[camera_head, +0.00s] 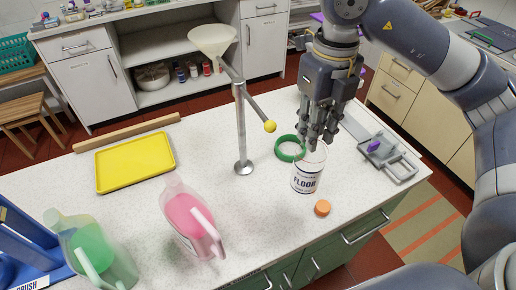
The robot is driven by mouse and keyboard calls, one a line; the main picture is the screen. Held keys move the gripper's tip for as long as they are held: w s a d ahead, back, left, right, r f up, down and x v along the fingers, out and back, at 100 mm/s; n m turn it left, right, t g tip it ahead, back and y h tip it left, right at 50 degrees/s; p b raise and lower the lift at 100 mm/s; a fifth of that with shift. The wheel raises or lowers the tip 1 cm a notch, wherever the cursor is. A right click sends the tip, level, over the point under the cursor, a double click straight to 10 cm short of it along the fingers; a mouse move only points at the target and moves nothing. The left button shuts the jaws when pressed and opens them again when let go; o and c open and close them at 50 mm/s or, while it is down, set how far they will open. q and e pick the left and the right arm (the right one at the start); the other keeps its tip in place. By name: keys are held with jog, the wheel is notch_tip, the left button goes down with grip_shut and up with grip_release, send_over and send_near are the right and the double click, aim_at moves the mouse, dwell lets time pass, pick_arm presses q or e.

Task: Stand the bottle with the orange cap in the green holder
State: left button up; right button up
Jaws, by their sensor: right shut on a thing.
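A white bottle (306,180) labelled FLOOR is at the right part of the white counter. My right gripper (314,142) points down from above with its fingers shut on the top of this bottle. An orange cap (322,208) shows just below and right of the label; I cannot tell whether it is joined to the bottle. The green holder (288,159) shows as a ring just left of and behind the bottle, beside the gripper's fingers. The bottle is outside the ring. My left gripper is not in view.
A metal stand (241,130) with a funnel (212,40) and a yellow ball rises left of the ring. A pink jug (188,222), a green jug (95,250) and a yellow tray (136,162) stand left. A grey tray (396,166) lies right. The counter's front middle is clear.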

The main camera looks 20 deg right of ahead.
jog(key=shift+w+d, duration=0.1)
jog(key=shift+w, duration=0.05)
jog(key=shift+w+r+m, duration=0.1)
jog(key=shift+w+m, duration=0.2)
jog(key=shift+w, duration=0.05)
pick_arm(q)
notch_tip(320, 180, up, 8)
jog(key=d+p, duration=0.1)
jog(key=p, duration=0.6)
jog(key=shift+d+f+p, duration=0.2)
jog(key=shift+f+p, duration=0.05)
jog(key=shift+p, duration=0.1)
pick_arm(e)
jog(key=w+d+f, duration=0.1)
jog(key=w+f, duration=0.1)
jog(key=w, duration=0.5)
jog(key=w+d+f, duration=0.2)
jog(key=w+f, duration=0.1)
jog(key=w, duration=0.5)
jog(key=shift+d, duration=0.3)
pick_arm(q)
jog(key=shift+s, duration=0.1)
pick_arm(e)
jog(key=shift+f, duration=0.15)
jog(key=o, duration=0.5)
jog(key=shift+f, duration=0.1)
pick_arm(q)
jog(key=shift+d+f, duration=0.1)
pick_arm(e)
jog(key=o, duration=0.4)
